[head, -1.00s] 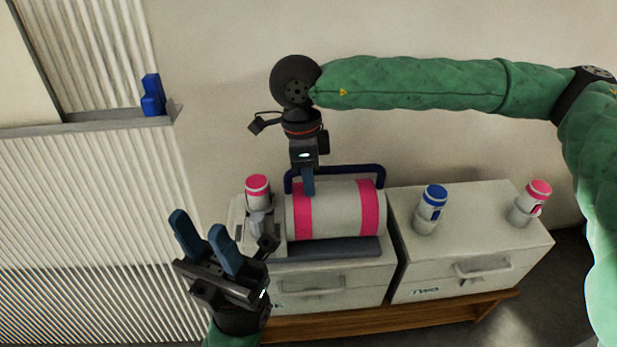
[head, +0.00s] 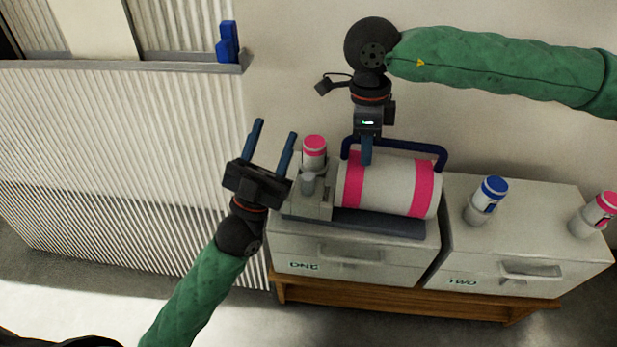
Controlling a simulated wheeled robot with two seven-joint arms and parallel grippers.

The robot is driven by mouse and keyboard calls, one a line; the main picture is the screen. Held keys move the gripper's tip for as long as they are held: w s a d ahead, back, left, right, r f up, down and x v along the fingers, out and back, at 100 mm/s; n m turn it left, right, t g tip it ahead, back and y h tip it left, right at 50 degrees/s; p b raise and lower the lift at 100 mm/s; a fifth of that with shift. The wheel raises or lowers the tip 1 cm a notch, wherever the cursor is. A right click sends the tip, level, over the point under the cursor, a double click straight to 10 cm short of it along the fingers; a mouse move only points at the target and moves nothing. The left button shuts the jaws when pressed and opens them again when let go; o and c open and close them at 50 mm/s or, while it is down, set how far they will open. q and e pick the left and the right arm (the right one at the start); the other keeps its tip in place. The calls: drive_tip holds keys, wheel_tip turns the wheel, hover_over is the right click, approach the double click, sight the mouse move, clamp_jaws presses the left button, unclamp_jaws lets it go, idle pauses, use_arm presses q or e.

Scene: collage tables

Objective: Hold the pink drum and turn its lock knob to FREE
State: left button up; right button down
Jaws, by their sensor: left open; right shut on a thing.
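The pink drum (head: 386,186) is a white cylinder with two pink bands, lying on its side on a dark grey base on the left cabinet. A dark blue bar handle (head: 425,149) rises behind it. My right gripper (head: 366,158) points down from above and is shut at the left part of this handle; its fingers hide the contact. My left gripper (head: 274,134) is open and empty, fingers pointing up, left of the grey block (head: 312,204) at the drum's left end.
A pink-capped bottle (head: 314,150) stands by the grey block, close to my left gripper. A blue-capped bottle (head: 491,192) and another pink-capped one (head: 603,208) stand in holders on cabinet TWO (head: 540,233). A corrugated panel (head: 110,150) fills the left; a blue object (head: 227,43) sits on its ledge.

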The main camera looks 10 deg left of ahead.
use_arm(q)
drive_tip(key=w+a+f+g+y, duration=0.1)
drive_tip(key=w+a+f+g, duration=0.1)
drive_tip(key=w+f+g, duration=0.4)
drive_tip(key=m+g+h, duration=0.5)
drive_tip(key=m+g, duration=0.2)
drive_tip(key=g, duration=1)
approach(308, 178)
drive_tip(key=d, duration=0.3)
drive_tip(key=w+d, duration=0.1)
drive_tip(key=d, duration=0.6)
drive_tip(key=shift+w+f, duration=0.15)
drive_tip(key=shift+f, duration=0.1)
drive_tip(key=shift+c, duration=0.5)
drive_tip(key=c, duration=0.9)
